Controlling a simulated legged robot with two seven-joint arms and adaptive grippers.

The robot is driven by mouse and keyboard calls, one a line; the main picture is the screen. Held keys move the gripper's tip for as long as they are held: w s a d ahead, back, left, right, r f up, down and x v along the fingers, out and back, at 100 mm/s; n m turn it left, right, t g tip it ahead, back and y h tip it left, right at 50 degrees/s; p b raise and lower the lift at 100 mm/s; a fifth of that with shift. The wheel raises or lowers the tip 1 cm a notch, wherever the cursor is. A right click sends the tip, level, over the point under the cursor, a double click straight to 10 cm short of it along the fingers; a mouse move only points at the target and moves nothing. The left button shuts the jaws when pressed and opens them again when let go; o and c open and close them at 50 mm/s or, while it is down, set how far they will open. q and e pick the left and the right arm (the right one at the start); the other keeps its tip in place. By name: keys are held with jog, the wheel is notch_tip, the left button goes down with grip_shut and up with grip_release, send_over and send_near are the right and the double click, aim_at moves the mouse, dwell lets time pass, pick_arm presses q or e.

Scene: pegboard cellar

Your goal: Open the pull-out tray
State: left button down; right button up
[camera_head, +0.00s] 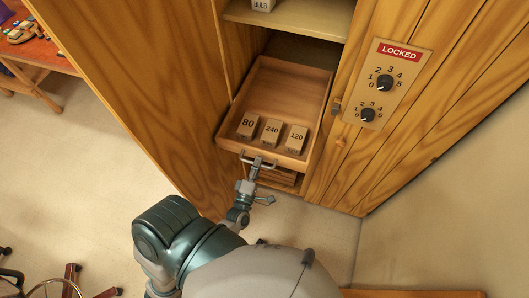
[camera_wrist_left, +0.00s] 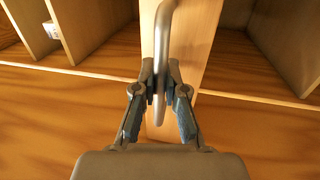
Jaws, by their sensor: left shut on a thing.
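The pull-out tray (camera_head: 258,141) is a wooden drawer in the cabinet, standing part way out with its inside in view. Three small blocks marked 80 (camera_head: 248,125), 240 (camera_head: 271,131) and 120 (camera_head: 296,138) stand near its front. A metal bar handle (camera_head: 258,160) is on the tray's front. My left gripper (camera_head: 254,173) is shut on this handle; in the left wrist view its fingers (camera_wrist_left: 159,84) close on both sides of the handle (camera_wrist_left: 161,45). My right gripper is not in view.
A panel (camera_head: 388,82) with a red LOCKED label (camera_head: 399,52) and two dials is on the cabinet's right door. A shelf (camera_head: 288,19) with a box is above the tray. A cluttered table (camera_head: 35,50) is at the far left.

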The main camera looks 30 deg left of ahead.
pick_arm(q)
jog(key=s, duration=0.2)
jog(key=shift+s+a, duration=0.1)
jog(key=shift+s, duration=0.2)
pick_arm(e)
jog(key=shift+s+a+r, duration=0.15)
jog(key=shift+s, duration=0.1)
